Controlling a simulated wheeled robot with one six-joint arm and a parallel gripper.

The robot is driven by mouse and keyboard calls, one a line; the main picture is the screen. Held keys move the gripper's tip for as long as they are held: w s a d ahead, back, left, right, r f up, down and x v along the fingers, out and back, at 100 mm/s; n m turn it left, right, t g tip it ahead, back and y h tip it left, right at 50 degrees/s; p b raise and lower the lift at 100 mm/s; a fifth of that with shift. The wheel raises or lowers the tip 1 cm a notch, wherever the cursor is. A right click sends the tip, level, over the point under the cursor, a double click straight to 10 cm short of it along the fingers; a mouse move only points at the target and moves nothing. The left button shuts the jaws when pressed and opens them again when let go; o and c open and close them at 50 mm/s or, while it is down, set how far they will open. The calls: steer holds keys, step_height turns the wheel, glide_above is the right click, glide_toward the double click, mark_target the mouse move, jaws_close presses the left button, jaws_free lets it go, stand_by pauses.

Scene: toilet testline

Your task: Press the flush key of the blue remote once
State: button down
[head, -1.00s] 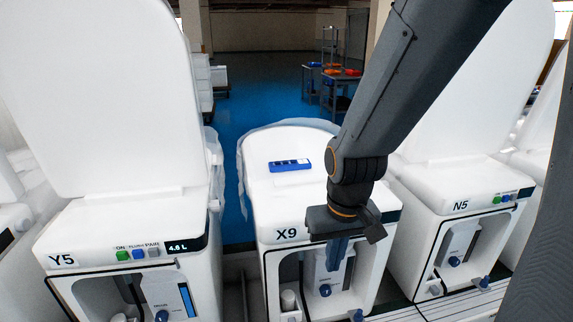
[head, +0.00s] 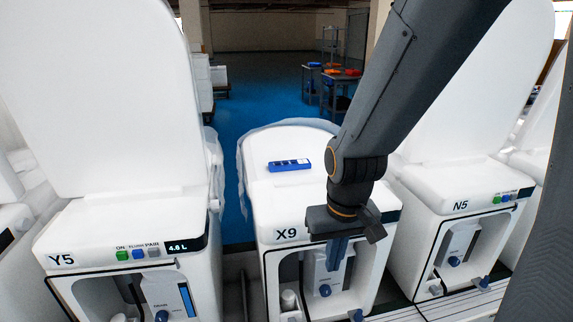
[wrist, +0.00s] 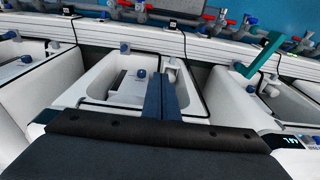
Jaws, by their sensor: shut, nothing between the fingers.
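The blue remote (head: 289,165) lies flat on the closed white lid of the toilet marked X9 (head: 262,203), in the middle of the head view. Small pale keys show on its top, too small to read. My gripper (head: 337,254) is shut and empty, pointing down in front of the X9 toilet's front face. It is nearer to me than the remote and to its right. In the wrist view my gripper's fingers (wrist: 161,97) are together over the X9 toilet's open front bay. The remote is not seen in the wrist view.
Toilet Y5 (head: 75,245) stands at left with its lid raised and a display reading 4.8 L. Toilet N5 (head: 450,222) stands at right, lid also raised. Pipes with red and blue valves (wrist: 215,20) run along the wrist view's top. Carts (head: 338,88) stand far back.

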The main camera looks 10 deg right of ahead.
stand_by(0.8)
steer(key=w+d+r+n+t+p, duration=0.1)
steer(key=w+r+n+p, duration=0.1)
steer(key=w, duration=0.5)
steer(key=w+d+r+n+t+h+p, duration=0.1)
steer(key=w+r+n+t+p, duration=0.1)
steer(key=w+r+n, duration=0.3)
steer(key=w+d+r+n+t+p, duration=0.1)
steer(key=w+r+n, duration=0.3)
steer(key=w, duration=0.5)
steer(key=shift+r+n+t+h+p, duration=0.2)
steer(key=shift+n+t+h+p, duration=0.2)
steer(key=shift+p, duration=0.3)
steer(key=w+a+r+n+t+y+p, duration=0.1)
steer(key=w+a+r+n, duration=0.1)
steer(key=w+n, duration=0.6)
steer(key=w+a+r+n+t+y+p, duration=0.1)
steer(key=w+a+r+n, duration=0.2)
steer(key=w+n, duration=0.5)
steer(key=shift+w+a+r+t+y, duration=0.2)
steer(key=shift+w+r+t+y, duration=0.15)
steer(key=shift+r, duration=0.35)
steer(key=shift+f, duration=0.15)
